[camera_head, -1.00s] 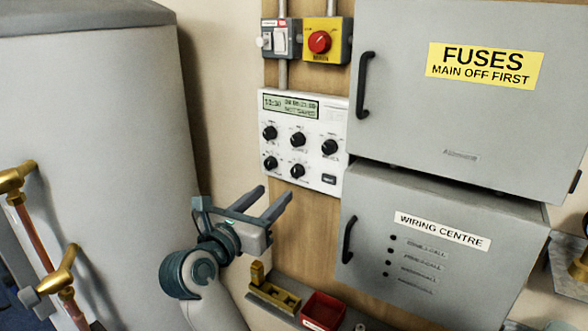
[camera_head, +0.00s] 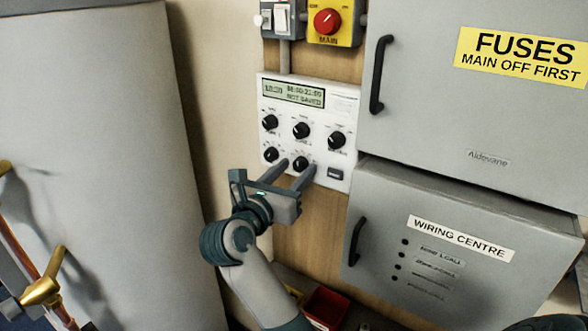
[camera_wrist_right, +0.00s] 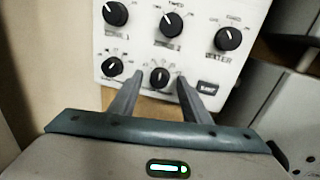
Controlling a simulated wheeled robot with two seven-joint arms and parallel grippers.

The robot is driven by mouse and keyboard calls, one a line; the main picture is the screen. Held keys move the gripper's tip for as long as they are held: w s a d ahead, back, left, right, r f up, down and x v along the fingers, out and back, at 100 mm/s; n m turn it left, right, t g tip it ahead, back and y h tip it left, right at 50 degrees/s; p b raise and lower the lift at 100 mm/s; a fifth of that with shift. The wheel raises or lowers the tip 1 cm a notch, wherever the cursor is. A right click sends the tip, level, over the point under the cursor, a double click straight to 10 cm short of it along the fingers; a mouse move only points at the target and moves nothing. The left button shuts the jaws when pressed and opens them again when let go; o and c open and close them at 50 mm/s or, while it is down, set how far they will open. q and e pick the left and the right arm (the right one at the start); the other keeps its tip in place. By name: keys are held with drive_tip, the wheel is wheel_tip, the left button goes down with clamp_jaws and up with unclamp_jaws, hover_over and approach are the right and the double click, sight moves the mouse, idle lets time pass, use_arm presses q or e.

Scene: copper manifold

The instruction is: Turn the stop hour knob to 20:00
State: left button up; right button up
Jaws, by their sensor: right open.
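The white controller panel (camera_head: 345,107) is on the wooden board. It has three knobs in the upper row and two in the lower row; their small labels are too blurred to read surely. My right gripper (camera_head: 297,167) is open, its fingertips at the lower middle knob (camera_head: 301,163). In the right wrist view this knob (camera_wrist_right: 159,77) sits between the two fingers, with a gap visible on both sides; its white mark points roughly upward. The lower left knob (camera_wrist_right: 112,67) is just left of the fingers. The display (camera_head: 294,94) shows a time range and "NOT SAVED". My left gripper is not in view.
A dark button (camera_head: 335,174) sits right of the lower knobs. The grey fuse box (camera_head: 480,110) and wiring centre box (camera_head: 440,255) stand out at right. A red main switch (camera_head: 327,21) is above. A large grey cylinder (camera_head: 90,130) stands at left.

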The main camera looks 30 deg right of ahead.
drive_tip(key=shift+c, duration=0.4)
drive_tip(key=c, duration=1)
drive_tip(key=shift+o, duration=0.2)
drive_tip(key=n+p, duration=0.2)
drive_tip(key=p, duration=0.1)
drive_tip(key=shift+r+n, duration=0.25)
drive_tip(key=shift+n, duration=0.15)
drive_tip(key=shift+n+g+p, duration=0.3)
drive_tip(key=shift+n+p, duration=0.8)
drive_tip(key=shift+p, duration=0.1)
drive_tip(key=shift+w+f+n+y, duration=0.1)
drive_tip(key=shift+n+y, duration=0.2)
